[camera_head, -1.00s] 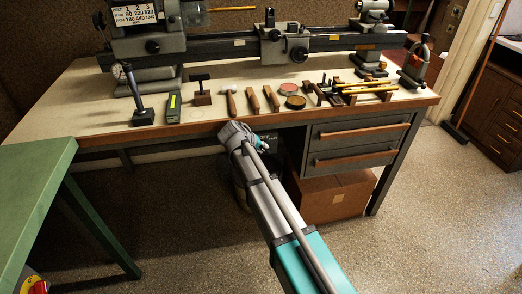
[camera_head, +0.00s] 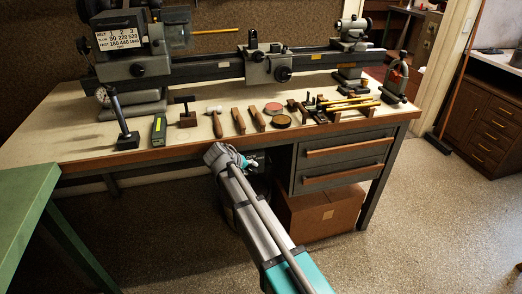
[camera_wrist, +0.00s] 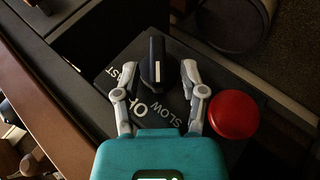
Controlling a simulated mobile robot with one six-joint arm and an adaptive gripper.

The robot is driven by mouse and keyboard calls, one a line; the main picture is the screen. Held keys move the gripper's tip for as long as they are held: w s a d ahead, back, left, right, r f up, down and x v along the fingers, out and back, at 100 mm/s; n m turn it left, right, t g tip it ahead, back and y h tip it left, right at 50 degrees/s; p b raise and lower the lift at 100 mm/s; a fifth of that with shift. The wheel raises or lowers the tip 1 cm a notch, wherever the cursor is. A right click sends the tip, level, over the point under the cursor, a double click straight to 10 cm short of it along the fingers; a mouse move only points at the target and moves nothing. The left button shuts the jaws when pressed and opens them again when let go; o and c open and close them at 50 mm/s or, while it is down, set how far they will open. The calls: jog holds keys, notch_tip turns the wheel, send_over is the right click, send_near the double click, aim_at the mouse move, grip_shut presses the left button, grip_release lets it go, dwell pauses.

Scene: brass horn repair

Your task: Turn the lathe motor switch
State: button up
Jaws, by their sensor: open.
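The lathe motor switch is a black knob (camera_wrist: 153,62) with a white mark, on a dark panel (camera_wrist: 98,82) lettered FAST, OFF and SLOW. The white mark is on the knob's side nearest the OFF lettering. My gripper (camera_wrist: 158,70) is open in the wrist view, with one finger on each side of the knob. Gaps show between knob and fingers; contact cannot be told. In the head view the panel (camera_head: 259,155) is mostly hidden below the bench's front edge, and my arm's end covers the knob. The lathe (camera_head: 205,70) stands on the bench.
A red round button (camera_wrist: 234,114) sits on the panel right beside my right finger. The bench (camera_head: 60,145) overhangs the panel. A drawer unit (camera_head: 340,160) and a cardboard box (camera_head: 318,212) stand to the right. A green table (camera_head: 22,200) is at left.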

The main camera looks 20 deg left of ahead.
jog(key=shift+s+d+f+n+y, duration=0.2)
jog(key=shift+s+d+n+y, duration=0.2)
jog(key=shift+s+d+y, duration=0.3)
jog(key=d+f+m+g, duration=0.2)
jog(key=d+g, duration=0.1)
jog(key=d, duration=1.1)
jog(key=s+d+f+m+g+y, duration=0.15)
jog(key=s+d, duration=0.35)
jog(key=d, duration=0.5)
jog(key=s+d+f+m+g, duration=0.1)
jog(key=s+d+m+g, duration=0.15)
jog(key=s+d, duration=0.45)
jog(key=s+d+f+m+g+y, duration=0.1)
jog(key=s+d+m, duration=0.2)
jog(key=d, duration=0.9)
notch_tip(320, 180, up, 24)
jog(key=p, duration=2.4)
jog(key=shift+w+a+r, duration=0.15)
jog(key=shift+w+r, duration=0.05)
jog(key=shift+r, duration=0.05)
jog(key=shift+a, duration=0.1)
